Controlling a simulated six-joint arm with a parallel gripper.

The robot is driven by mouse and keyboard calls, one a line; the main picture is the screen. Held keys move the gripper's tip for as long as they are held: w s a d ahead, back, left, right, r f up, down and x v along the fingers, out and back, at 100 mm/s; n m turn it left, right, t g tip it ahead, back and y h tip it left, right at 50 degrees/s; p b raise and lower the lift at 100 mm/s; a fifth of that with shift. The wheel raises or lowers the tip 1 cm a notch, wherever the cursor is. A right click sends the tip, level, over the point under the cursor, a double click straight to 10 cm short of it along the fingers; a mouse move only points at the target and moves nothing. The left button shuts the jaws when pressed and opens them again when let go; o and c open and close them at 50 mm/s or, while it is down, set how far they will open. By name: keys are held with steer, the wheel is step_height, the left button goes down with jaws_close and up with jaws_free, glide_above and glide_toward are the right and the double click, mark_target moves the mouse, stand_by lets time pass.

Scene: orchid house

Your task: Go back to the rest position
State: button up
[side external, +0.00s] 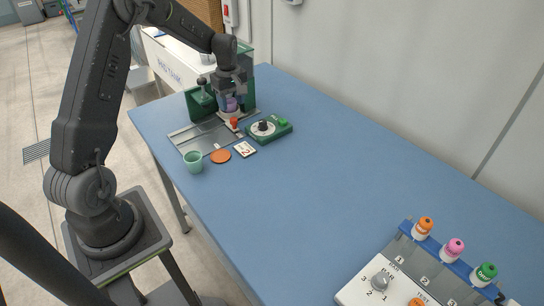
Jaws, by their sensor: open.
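My gripper (235,90) is at the far end of the blue table, low over a green machine with a grey base plate (192,138). It points down and is open. A small bottle with a purple top (231,104) is right at or between its fingers; whether they touch it I cannot tell. My arm reaches across from the left, bent over the table's far left corner.
A small orange-red part (234,123) is just below the bottle. A green cup (193,161), an orange disc (220,156), a white card (245,149) and a green dial box (268,128) are near. Capped bottles (455,249) stand in a rack lower right. The middle table is clear.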

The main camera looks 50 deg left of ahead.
steer(key=s+d+r+m+t, duration=0.1)
steer(key=s+d+r+m, duration=0.25)
steer(key=d+r, duration=0.35)
steer(key=s+d+r+m+t, duration=0.1)
steer(key=s+d+r+m, duration=0.1)
steer(key=d+r+m, duration=0.35)
steer(key=s+d+r+m+t, duration=0.1)
steer(key=s+d+r+m, duration=0.1)
steer(key=s+d+m, duration=0.2)
steer(key=s+d+r+m+t, duration=0.2)
steer(key=s+d+m, duration=0.3)
steer(key=s+d, duration=0.5)
steer(key=s+r, duration=0.1)
steer(key=s, duration=0.2)
steer(key=shift+s+t, duration=0.3)
